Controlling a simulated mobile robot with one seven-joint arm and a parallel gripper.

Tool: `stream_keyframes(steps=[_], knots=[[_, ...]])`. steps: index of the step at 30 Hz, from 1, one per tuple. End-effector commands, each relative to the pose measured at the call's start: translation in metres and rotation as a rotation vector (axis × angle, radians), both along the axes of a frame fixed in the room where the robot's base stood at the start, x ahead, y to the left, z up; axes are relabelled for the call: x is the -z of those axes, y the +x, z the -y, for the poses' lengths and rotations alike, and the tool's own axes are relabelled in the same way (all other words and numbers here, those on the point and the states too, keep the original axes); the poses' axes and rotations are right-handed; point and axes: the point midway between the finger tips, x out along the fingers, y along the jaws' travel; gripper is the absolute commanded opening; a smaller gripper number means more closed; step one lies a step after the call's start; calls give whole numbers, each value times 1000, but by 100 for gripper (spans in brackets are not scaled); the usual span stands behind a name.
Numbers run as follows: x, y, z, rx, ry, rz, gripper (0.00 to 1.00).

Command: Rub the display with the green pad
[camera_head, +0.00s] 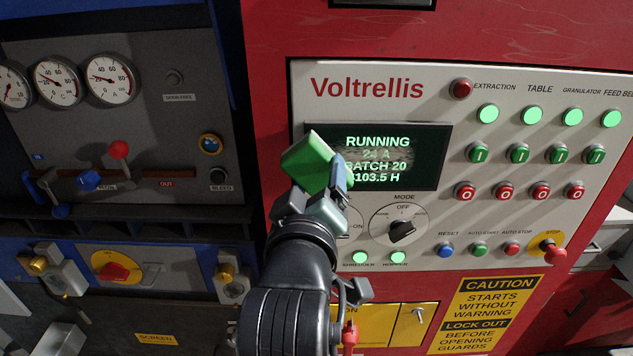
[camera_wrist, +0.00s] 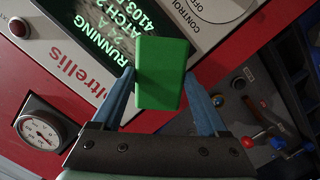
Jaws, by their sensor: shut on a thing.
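The display (camera_head: 425,145) is a dark screen with pale green text on a white panel of a red machine. A greyish smear shows around its "24 A" line. The display is also in the wrist view (camera_wrist: 82,62), at the upper left. The green pad (camera_head: 306,160) is a rectangular block in my gripper (camera_head: 322,182), at the left edge of the display. In the wrist view the pad (camera_wrist: 161,75) sits between the two blue fingers of my gripper (camera_wrist: 160,88) and overlaps the display's edge. I cannot tell whether the pad touches the screen.
Around the display are a mode knob (camera_head: 402,231), green lamps, and several green and red push buttons. A red stop button (camera_head: 552,250) sits at the lower right. At the left, a dark panel carries gauges (camera_head: 110,78) and a protruding red-knobbed lever (camera_head: 119,150).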

Motion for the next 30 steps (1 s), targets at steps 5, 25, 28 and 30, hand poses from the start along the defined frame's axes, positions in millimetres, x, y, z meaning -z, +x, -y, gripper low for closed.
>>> stream_keyframes(steps=[5, 25, 28, 30], knots=[[-1, 4, 0, -1, 0, 2, 32], [-1, 4, 34, 1, 0, 2, 32], [-1, 4, 36, 1, 0, 2, 32], [-1, 4, 39, 2, 1, 1, 32]])
